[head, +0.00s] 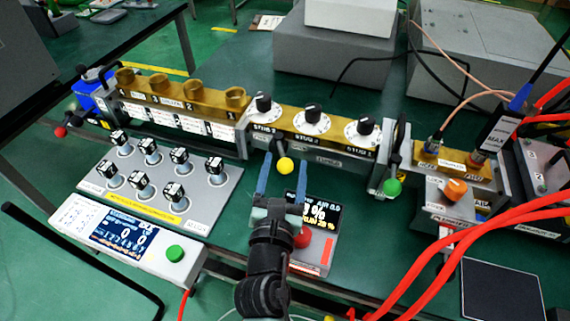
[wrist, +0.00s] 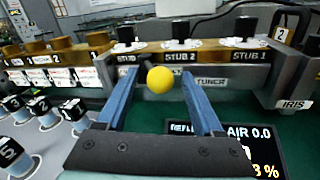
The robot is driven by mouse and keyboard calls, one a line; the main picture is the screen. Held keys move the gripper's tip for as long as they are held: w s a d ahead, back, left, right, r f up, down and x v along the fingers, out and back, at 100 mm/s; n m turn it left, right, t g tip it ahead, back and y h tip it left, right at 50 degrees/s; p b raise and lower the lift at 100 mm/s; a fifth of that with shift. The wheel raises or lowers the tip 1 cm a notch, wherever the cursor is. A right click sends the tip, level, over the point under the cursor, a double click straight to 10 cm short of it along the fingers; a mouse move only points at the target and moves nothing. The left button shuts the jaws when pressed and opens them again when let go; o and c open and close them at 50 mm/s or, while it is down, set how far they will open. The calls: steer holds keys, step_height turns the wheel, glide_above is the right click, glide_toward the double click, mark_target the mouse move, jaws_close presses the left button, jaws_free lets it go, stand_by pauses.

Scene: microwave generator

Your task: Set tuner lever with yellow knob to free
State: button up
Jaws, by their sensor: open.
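The yellow knob (head: 285,165) of the tuner lever sits at the front of the tuner block (head: 325,152), below the stub dials. In the wrist view the yellow knob (wrist: 159,80) lies between and a little beyond my gripper's blue fingers, with a dark lever behind it. My gripper (head: 283,178) is open, its two fingers pointing at the tuner and apart from each other. It also shows in the wrist view (wrist: 160,90). I cannot tell whether a finger touches the knob. The lever's marked positions are not readable.
Right of the knob is a green-knobbed lever (head: 392,187) near the iris plate. A grey panel of numbered pieces (head: 218,212) is to the left. Red hoses (head: 440,250) run at right.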

steer(key=shift+w, duration=0.35)
steer(key=shift+c, duration=0.2)
jaws_close()
stand_by(1.0)
